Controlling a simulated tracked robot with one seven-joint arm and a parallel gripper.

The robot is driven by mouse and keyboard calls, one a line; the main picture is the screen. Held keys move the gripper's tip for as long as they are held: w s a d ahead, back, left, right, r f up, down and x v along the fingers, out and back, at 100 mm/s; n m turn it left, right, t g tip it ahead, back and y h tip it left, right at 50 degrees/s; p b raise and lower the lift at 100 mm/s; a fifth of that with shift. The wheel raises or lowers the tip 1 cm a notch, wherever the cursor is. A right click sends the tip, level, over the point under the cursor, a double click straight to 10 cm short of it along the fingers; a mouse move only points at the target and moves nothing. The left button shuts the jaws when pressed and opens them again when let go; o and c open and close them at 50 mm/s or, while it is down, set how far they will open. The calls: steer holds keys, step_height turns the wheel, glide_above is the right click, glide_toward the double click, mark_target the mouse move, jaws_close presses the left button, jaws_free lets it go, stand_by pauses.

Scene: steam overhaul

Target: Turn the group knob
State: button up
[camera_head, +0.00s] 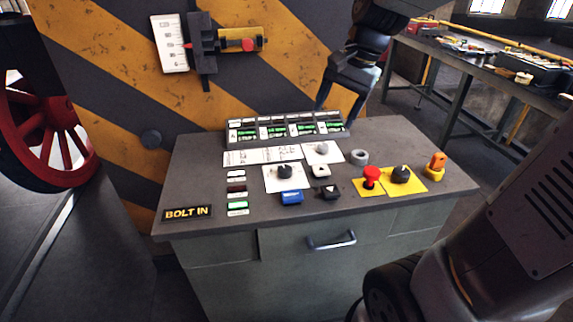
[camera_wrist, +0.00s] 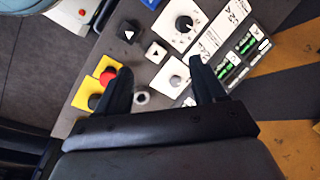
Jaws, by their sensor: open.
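Three knobs show on the desk, and I cannot read which is named group. A black knob (camera_head: 285,171) sits on a white plate; in the wrist view it has a dial scale (camera_wrist: 184,23). A small grey knob (camera_head: 322,148) sits on another white plate behind it, also in the wrist view (camera_wrist: 176,80). A black knob (camera_head: 401,173) sits on a yellow plate beside a red button (camera_head: 371,175). My gripper (camera_head: 340,105) is open and empty above the back right of the desk. In the wrist view its fingers (camera_wrist: 161,78) straddle the grey knob's area, apparently not touching it.
A grey ring (camera_head: 359,157), an orange switch (camera_head: 436,165) and a blue block (camera_head: 291,197) are near the knobs. A striped wall (camera_head: 110,60) rises behind. The desk front has a handle (camera_head: 331,241).

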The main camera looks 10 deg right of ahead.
mark_target(285, 168)
steer(key=w+a+f+m+g+y, duration=0.1)
steer(key=w+a+f+m+g, duration=0.15)
steer(key=w+f, duration=0.2)
steer(key=w+a+f+m+g, duration=0.1)
steer(key=w+a+f+m, duration=0.15)
steer(key=w+m, duration=0.2)
steer(key=shift+n+t, duration=0.25)
steer(key=shift+n, duration=0.15)
steer(key=x, duration=1.4)
steer(key=shift+w+d, duration=0.1)
steer(key=shift+w, duration=0.2)
steer(key=c, duration=1.1)
